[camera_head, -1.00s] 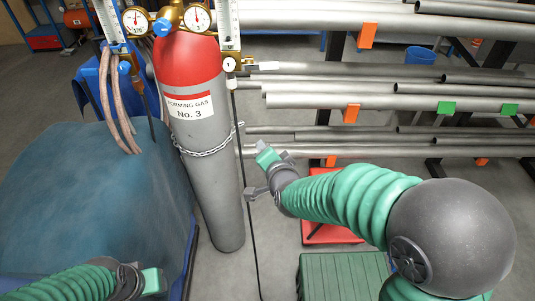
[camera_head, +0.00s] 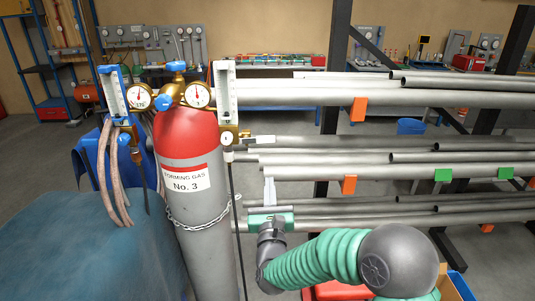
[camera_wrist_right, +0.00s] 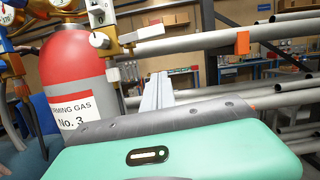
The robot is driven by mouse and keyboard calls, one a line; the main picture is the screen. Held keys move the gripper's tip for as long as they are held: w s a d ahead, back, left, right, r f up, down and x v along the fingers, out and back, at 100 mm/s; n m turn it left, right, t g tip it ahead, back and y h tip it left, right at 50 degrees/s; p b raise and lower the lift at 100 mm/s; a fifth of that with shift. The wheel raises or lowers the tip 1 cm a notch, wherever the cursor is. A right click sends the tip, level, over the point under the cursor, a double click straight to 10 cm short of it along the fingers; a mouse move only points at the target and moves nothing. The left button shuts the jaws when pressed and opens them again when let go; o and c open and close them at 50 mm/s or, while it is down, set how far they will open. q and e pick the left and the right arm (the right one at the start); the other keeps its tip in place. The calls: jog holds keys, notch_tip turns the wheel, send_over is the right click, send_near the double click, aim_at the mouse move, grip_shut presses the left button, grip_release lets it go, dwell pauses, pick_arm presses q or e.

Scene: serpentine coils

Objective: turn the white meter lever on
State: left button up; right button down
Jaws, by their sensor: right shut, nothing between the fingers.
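The white meter (camera_head: 227,90) is an upright clear-and-white tube right of the gauges on the gas cylinder, with a white round dial (camera_head: 227,138) below it. A pale lever (camera_head: 262,140) appears to jut right from the brass fitting beside that dial. The white meter also shows at the top of the wrist view (camera_wrist_right: 100,12), with the brass fitting and pale lever (camera_wrist_right: 143,34). My right gripper (camera_head: 269,189) points up below the lever, shut and empty, apart from it. Its fingers (camera_wrist_right: 157,92) also show in the wrist view. My left gripper is out of view.
The red and grey cylinder (camera_head: 195,200) is chained beside the pipe rack. A blue-edged meter (camera_head: 114,92) and two gauges (camera_head: 198,95) stand left of the white meter. Long grey pipes (camera_head: 340,172) lie right and behind. A black hose (camera_head: 236,220) hangs down.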

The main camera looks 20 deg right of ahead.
aim_at(259, 139)
jog(key=w+d+r+p, duration=0.1)
jog(key=w+r+p, duration=0.4)
jog(key=w+r, duration=0.1)
jog(key=shift+w+d, duration=0.35)
jog(key=shift+w, duration=0.5)
jog(key=shift+w+f, duration=0.15)
jog(key=shift+d+r+n+b, duration=0.1)
jog(key=shift+r+n+b, duration=0.15)
jog(key=shift+n+b, duration=0.25)
